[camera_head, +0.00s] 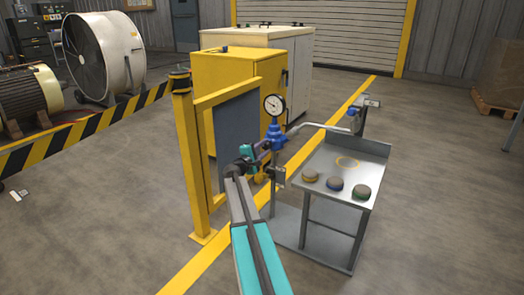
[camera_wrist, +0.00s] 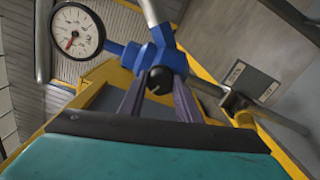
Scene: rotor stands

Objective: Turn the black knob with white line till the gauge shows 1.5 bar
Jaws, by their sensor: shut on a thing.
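The black knob (camera_wrist: 159,80) with a small white line sits on the front of the blue valve body (camera_wrist: 161,48) in the wrist view. My gripper (camera_wrist: 158,92) is shut on the knob, with one dark finger on each side of it. The round white gauge (camera_wrist: 78,31) is at the upper left of the wrist view; its red needle points down and left in that picture, and its numbers are too small to read. In the head view the gauge (camera_head: 273,105) stands above the blue valve, and my gripper (camera_head: 262,148) reaches it from the left, hiding the knob.
A metal table (camera_head: 325,194) with several round pucks stands right of the valve. A yellow post frame (camera_head: 190,160) and a yellow cabinet (camera_head: 235,75) stand left and behind. A pipe (camera_head: 320,127) runs right from the valve. A sign plate (camera_wrist: 249,80) shows at right.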

